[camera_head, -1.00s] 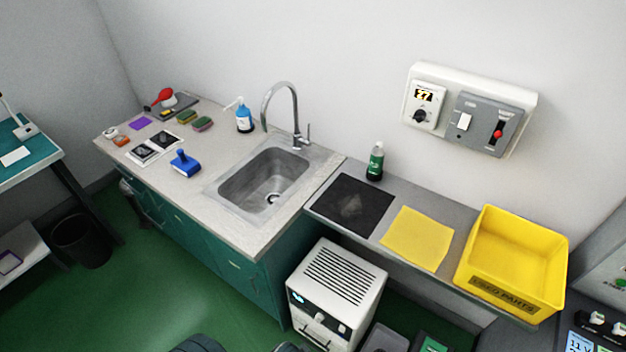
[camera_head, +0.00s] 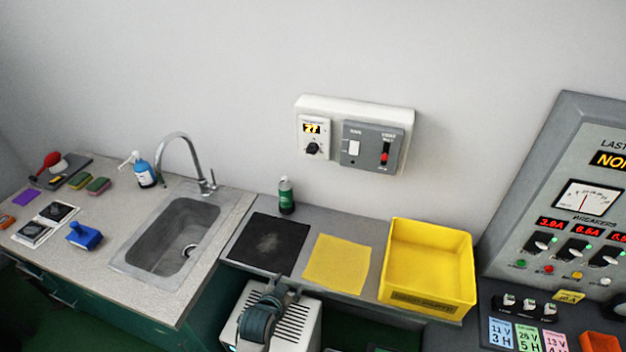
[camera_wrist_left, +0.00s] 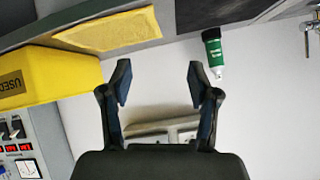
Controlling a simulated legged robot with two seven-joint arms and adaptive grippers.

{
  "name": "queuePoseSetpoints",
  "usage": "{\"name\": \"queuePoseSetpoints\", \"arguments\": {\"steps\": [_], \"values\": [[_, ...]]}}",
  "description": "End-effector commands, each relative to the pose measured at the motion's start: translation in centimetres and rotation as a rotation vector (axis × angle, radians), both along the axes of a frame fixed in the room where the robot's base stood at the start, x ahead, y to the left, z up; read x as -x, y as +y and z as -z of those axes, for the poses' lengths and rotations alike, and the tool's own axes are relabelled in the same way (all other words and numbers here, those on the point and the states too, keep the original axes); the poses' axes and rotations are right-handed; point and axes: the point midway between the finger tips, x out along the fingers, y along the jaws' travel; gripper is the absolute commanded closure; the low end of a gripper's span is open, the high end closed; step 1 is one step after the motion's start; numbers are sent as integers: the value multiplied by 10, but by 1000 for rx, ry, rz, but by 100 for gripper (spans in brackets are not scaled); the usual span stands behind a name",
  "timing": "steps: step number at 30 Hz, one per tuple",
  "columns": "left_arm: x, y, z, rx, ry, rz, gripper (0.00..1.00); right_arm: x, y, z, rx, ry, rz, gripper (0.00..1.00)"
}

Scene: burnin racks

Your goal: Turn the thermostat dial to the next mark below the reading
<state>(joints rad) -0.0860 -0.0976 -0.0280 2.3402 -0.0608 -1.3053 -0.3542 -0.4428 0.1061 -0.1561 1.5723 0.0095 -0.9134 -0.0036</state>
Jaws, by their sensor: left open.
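The thermostat (camera_head: 313,137) is a white unit at the left of a white wall panel, with a lit yellow reading that looks like 27 and a black dial (camera_head: 313,148) below it. The dial's marks are too small to read. My left gripper (camera_head: 284,285) is in front of the shelf, low and well below the thermostat, apart from it. In the left wrist view its two fingers (camera_wrist_left: 158,85) are spread and empty, and the panel (camera_wrist_left: 160,132) is partly hidden behind the gripper. My right gripper is out of view.
A grey box (camera_head: 372,147) with a white switch and red lever adjoins the thermostat. Below are a green bottle (camera_head: 286,196), a black mat (camera_head: 268,243), a yellow cloth (camera_head: 338,263) and a yellow bin (camera_head: 428,226). A faucet (camera_head: 185,150) rises at left. The wall around the panel is clear.

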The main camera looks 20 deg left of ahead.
Motion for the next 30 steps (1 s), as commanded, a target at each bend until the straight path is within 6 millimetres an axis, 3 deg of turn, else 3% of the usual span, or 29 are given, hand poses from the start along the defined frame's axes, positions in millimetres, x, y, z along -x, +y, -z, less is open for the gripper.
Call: {"name": "queuePoseSetpoints", "arguments": {"steps": [3, 6, 9, 12, 16, 20, 30], "values": [[-53, 2, -67, -33, -193, 10, 39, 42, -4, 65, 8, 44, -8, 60], [-88, 4, -128, -72, -350, 13, 39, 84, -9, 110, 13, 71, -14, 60], [-109, 6, -180, -110, -474, 9, 39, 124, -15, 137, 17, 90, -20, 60], [-120, 5, -218, -139, -561, 4, 39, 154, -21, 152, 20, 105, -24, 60], [-127, 2, -244, -164, -616, -1, 39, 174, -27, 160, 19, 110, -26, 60], [-138, 0, -250, -171, -627, -1, 39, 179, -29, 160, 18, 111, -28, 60], [-211, 3, -250, -167, -623, 1, 39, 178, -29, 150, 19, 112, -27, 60]]}}
